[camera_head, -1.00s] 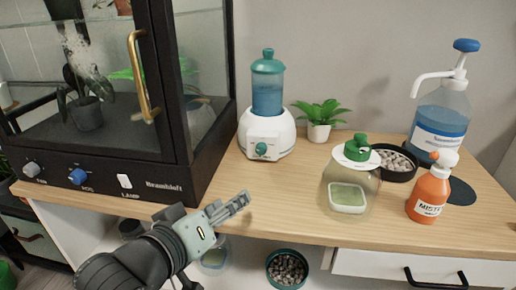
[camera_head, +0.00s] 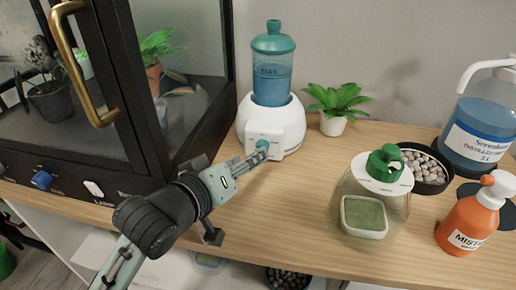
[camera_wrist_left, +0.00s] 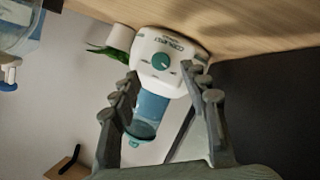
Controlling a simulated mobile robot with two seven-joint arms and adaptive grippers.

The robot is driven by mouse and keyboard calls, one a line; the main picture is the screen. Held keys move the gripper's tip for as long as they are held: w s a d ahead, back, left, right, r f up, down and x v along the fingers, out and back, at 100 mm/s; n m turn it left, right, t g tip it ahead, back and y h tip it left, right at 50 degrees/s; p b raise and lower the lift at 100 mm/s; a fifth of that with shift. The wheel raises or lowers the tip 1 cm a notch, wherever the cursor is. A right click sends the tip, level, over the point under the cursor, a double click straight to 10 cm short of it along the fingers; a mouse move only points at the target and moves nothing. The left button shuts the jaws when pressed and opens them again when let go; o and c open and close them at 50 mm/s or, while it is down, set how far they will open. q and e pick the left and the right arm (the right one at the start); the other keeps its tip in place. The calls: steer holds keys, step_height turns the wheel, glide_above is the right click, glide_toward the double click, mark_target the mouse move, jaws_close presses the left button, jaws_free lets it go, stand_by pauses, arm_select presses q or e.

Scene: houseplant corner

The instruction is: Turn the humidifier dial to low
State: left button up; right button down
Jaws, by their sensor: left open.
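The humidifier (camera_head: 270,118) stands on the wooden shelf, with a white base, a blue water tank and a teal cap. Its teal dial (camera_head: 263,145) is on the front of the base. My left gripper (camera_head: 258,158) is at the front of the humidifier, its fingertips close to the dial in the head view. In the left wrist view the dial (camera_wrist_left: 161,61) shows beyond the open, empty fingers (camera_wrist_left: 165,90), with a gap between. I cannot tell exactly where the dial's pointer is. My right gripper is not in view.
A black glass cabinet (camera_head: 160,165) with a brass handle stands close on the left. A small potted plant (camera_head: 335,108) is right of the humidifier. A glass jar (camera_head: 372,200), pebble dish (camera_head: 430,170), orange mister bottle (camera_head: 470,218) and large pump bottle (camera_head: 480,135) stand further right.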

arm_select(q)
steer(key=x, duration=0.4)
steer(key=shift+w+d+f, duration=0.15)
steer(key=shift+w+d, duration=0.1)
steer(key=shift+w, duration=0.3)
steer(key=shift+c, duration=1.1)
steer(key=c, duration=0.5)
jaws_close()
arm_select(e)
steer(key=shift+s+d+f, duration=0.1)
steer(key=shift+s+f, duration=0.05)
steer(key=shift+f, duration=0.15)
